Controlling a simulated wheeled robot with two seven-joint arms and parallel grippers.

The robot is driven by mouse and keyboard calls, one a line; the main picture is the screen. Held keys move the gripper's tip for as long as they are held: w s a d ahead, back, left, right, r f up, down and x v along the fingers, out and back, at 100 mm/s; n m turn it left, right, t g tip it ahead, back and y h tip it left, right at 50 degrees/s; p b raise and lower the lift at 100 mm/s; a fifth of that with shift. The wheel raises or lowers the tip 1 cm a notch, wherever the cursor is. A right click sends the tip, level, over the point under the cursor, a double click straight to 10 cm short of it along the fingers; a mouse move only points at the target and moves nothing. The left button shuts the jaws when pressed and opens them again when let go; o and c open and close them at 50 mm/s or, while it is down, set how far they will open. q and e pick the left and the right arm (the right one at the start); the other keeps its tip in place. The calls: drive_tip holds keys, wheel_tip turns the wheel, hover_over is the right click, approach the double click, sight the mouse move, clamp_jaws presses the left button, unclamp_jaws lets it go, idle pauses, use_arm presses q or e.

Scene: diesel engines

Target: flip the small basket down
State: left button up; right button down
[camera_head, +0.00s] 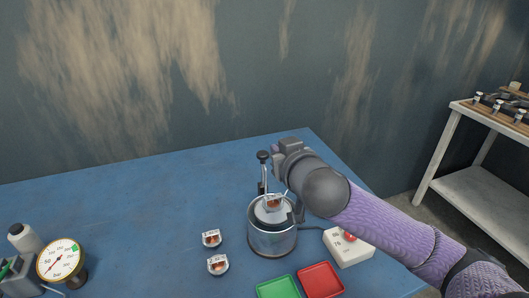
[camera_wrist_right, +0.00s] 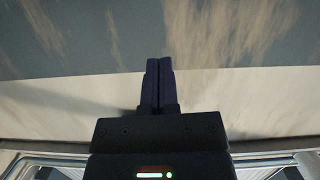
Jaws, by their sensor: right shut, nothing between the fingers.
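A round metal pot (camera_head: 272,240) stands near the table's right side. The small basket (camera_head: 271,212) sits at its top with a reddish-brown item in it; its exact tilt is hard to tell. An upright lever with a dark round knob (camera_head: 263,157) rises at the pot's back. My right gripper (camera_head: 278,150) is above and behind the basket, beside the knob; contact with either is unclear. Its fingers are shut together and empty in the right wrist view (camera_wrist_right: 158,85). My left gripper is out of view.
The blue table (camera_head: 130,210) is clear at its middle. Two small white-and-copper pieces (camera_head: 211,239) lie left of the pot. Green (camera_head: 278,288) and red (camera_head: 320,280) trays are in front. A white box with a red button (camera_head: 348,246) stands right; a gauge (camera_head: 61,261) at left.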

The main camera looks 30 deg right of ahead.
drive_tip(key=b, duration=0.2)
hover_over(264, 151)
drive_tip(key=s+a, duration=0.2)
wheel_tip(264, 151, down, 2)
drive_tip(key=f, duration=0.3)
drive_tip(key=f+b, duration=0.1)
drive_tip(key=shift+s+d+f, duration=0.1)
drive_tip(key=shift+d+f, duration=0.15)
drive_tip(key=shift+d, duration=0.05)
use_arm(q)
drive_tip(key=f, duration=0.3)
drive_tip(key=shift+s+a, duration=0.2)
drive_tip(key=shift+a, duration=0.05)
